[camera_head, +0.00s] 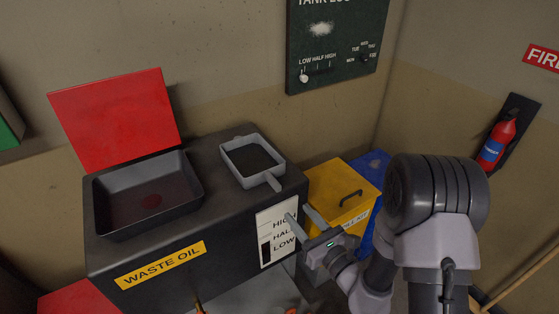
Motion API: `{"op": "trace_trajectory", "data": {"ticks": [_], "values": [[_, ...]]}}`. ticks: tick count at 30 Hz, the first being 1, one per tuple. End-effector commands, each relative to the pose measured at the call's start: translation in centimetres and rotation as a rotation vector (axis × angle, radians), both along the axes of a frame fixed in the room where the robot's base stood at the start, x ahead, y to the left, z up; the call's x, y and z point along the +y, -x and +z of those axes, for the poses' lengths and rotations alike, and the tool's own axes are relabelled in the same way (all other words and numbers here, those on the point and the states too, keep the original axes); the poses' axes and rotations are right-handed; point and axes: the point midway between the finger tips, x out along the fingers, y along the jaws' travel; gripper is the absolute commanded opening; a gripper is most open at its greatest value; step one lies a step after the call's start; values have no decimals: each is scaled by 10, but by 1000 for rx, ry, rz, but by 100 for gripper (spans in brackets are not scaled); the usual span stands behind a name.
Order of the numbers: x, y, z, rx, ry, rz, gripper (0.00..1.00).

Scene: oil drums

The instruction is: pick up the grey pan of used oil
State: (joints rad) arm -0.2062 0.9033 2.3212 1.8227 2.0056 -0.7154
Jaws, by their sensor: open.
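The grey pan (247,180) is a small square tray with dark oil inside. It sits on the right part of the top of the black waste oil tank (230,215). Its short handle points toward the front right, near the tank's edge. My gripper (298,212) is open and empty, to the right of and in front of the pan handle, apart from it. Its two fingers point toward the tank, near the HIGH/HALF/LOW gauge (263,228).
A dark open basin (110,207) with a raised red lid (118,120) takes up the tank's left top. A yellow box (330,185) with a black handle and a blue bin (371,167) stand behind my gripper. A fire extinguisher (497,140) hangs at right.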

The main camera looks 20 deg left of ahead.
Motion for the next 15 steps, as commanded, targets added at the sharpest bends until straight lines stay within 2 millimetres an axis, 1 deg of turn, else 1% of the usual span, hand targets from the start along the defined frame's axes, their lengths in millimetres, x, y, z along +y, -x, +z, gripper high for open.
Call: {"op": "trace_trajectory", "data": {"ticks": [1, 6, 9, 13, 15], "values": [[13, -8, 2, -5, 0, 7, 42], [51, -41, 2, -4, 0, 7, 42], [66, -55, 1, -2, -1, 6, 42], [77, -65, 1, -1, 0, 6, 42], [85, -75, 4, -3, -1, 6, 42]]}}
